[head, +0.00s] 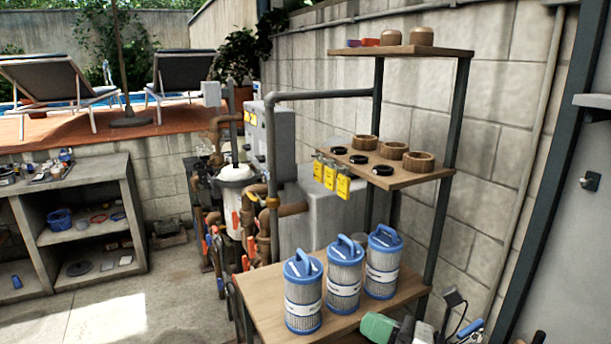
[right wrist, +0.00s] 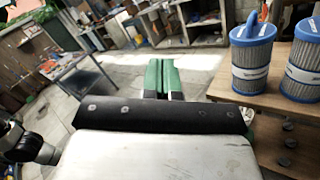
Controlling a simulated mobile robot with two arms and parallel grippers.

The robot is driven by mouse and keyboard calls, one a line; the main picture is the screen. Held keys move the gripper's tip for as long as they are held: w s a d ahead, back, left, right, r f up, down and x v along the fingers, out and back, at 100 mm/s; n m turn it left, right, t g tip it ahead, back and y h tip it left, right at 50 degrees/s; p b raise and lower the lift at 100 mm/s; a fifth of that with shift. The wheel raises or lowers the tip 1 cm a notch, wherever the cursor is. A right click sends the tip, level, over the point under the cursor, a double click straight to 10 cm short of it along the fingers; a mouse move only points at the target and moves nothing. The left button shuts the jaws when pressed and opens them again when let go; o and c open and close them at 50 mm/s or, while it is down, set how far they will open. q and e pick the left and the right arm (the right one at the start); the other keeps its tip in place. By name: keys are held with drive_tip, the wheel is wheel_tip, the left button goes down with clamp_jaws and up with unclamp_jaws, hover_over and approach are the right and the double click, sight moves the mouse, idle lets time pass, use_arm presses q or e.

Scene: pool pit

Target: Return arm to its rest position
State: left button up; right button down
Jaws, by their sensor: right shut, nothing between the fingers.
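My right gripper (head: 374,325) shows at the bottom edge of the head view, its green fingers in front of the lower wooden shelf. In the right wrist view its two green fingers (right wrist: 158,76) lie together with nothing between them. The rest of the right arm is mostly cut off by the frame's lower edge. My left gripper is in neither view.
A wooden shelf (head: 262,306) bears three blue-capped filter cartridges (head: 303,292), close to the right gripper; two cartridges (right wrist: 251,62) show in the right wrist view. Pump pipes (head: 270,215) stand left of the rack. Open floor (head: 120,310) lies at lower left.

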drive_tip(key=s+d+f+m+t+h, duration=0.25)
drive_tip(key=m+h, duration=0.35)
drive_tip(key=m, duration=0.5)
drive_tip(key=s+d+f+m+t+h, duration=0.15)
drive_tip(key=d+f+m+h, duration=0.35)
drive_tip(key=m, duration=0.5)
drive_tip(key=s+d+f+m+t+h, duration=0.1)
drive_tip(key=s+d+f+m+h, duration=0.15)
drive_tip(key=m+h, duration=0.6)
drive_tip(key=s+f+m+g+y, duration=0.1)
drive_tip(key=s+f+m+g, duration=0.45)
drive_tip(key=s, duration=0.45)
drive_tip(key=s+f+m+g+y, duration=0.2)
drive_tip(key=s+f+m+g, duration=0.35)
drive_tip(key=s, duration=0.35)
wheel_tip(320, 180, down, 32)
drive_tip(key=s+g+b, duration=0.1)
drive_tip(key=g+b, duration=0.1)
drive_tip(key=b, duration=0.4)
drive_tip(key=s+d+f+b, duration=0.2)
drive_tip(key=s+f+b, duration=0.2)
drive_tip(key=s+f, duration=1.2)
wheel_tip(320, 180, down, 4)
drive_tip(key=shift+s+r+g, duration=0.1)
drive_tip(key=shift+s+g, duration=0.05)
drive_tip(key=shift+g, duration=0.25)
